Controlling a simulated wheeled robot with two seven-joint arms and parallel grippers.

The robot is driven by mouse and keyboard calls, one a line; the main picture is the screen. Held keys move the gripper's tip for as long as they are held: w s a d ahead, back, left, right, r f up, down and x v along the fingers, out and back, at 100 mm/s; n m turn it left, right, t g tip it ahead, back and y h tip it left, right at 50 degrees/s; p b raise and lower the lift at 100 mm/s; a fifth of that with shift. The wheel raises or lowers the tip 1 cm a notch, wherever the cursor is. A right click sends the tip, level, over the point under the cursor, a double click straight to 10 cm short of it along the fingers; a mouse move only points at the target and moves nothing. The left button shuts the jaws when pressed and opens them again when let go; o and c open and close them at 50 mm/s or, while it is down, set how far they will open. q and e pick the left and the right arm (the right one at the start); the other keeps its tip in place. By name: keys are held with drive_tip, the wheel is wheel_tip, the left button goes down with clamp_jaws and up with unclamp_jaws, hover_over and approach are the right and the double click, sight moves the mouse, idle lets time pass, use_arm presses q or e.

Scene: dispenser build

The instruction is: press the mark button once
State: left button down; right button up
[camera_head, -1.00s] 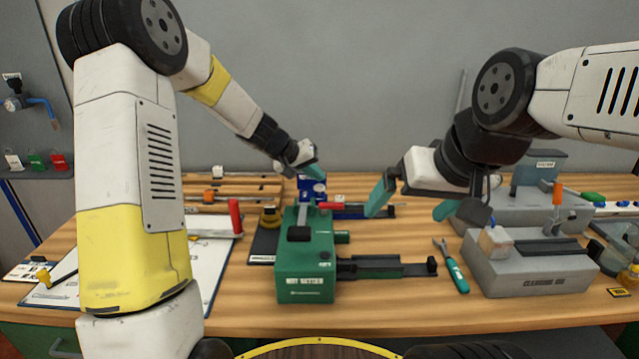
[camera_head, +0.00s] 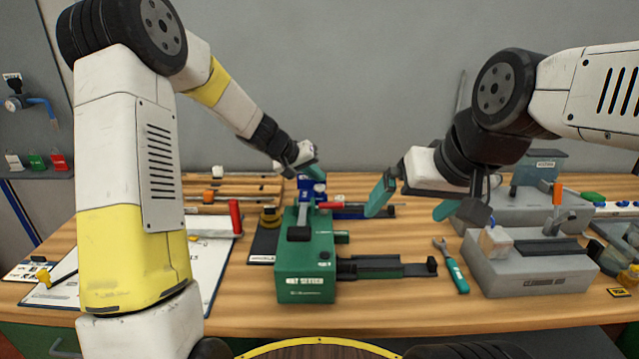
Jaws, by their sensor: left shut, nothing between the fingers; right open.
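My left gripper (camera_head: 315,172) is shut and empty, its teal fingertips just above a small blue device (camera_head: 307,186) at the back of the table. The gripper partly covers that device, and I cannot tell whether they touch. A button marked for "mark" cannot be made out by its label. A green box (camera_head: 306,270) labelled as a nut sender or similar stands in front, with a black block and a red-handled lever on top and a small dark round spot near its front right. My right gripper (camera_head: 411,204) is open and empty above the table, right of the green box.
A grey machine (camera_head: 525,272) labelled "cleaning" stands at the right, with a grey-blue unit behind it. A teal-handled tool (camera_head: 457,276) lies between it and the green box. A white board (camera_head: 205,262) lies at the left. A dark rail (camera_head: 385,268) projects right from the green box.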

sight(317, 188)
use_arm(q)
drive_tip(key=shift+f, duration=0.35)
drive_tip(key=shift+f, duration=0.7)
idle(0.9)
drive_tip(key=shift+r, duration=1.1)
drive_tip(key=shift+r, duration=0.1)
drive_tip(key=shift+r, duration=2.45)
